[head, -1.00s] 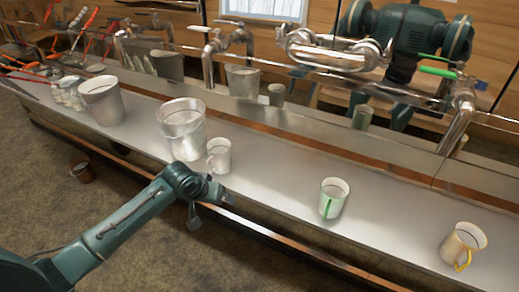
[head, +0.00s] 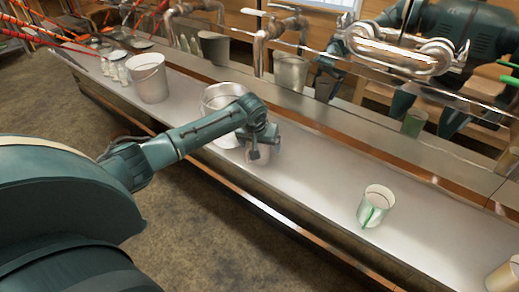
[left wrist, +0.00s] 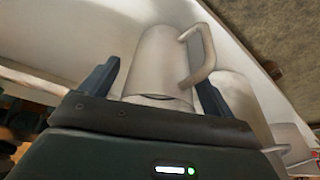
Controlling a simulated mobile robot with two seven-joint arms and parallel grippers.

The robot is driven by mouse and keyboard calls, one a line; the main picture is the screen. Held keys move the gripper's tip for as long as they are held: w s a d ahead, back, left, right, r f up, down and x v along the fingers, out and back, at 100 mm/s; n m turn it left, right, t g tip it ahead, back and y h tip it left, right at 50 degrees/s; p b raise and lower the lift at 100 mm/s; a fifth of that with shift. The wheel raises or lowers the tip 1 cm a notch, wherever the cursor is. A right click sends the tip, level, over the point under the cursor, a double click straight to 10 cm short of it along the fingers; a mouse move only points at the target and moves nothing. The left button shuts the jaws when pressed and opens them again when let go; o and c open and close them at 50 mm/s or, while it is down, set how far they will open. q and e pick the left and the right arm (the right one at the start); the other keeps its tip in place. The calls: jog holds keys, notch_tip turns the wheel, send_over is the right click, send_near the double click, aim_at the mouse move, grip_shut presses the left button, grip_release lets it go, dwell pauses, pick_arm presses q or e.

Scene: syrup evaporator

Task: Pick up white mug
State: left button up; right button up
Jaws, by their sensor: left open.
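The white mug (left wrist: 160,62) stands between the two dark fingers of my left gripper in the left wrist view. Its handle is on the right side there, near the right finger. In the head view my left gripper (head: 262,142) is over the bench beside the large pail and hides most of the mug. The left gripper is open, with a finger on either side of the mug; I cannot tell whether either one touches it. My right gripper is not in view.
A large metal pail (head: 220,97) stands close behind the left gripper on the metal bench (head: 315,180). Another pail (head: 147,80) is farther left. Pipes run behind.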

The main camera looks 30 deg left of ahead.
pick_arm(q)
jog(key=shift+w+f, duration=0.25)
jog(key=shift+f, duration=0.3)
jog(key=shift+a, duration=0.1)
jog(key=c, duration=1.1)
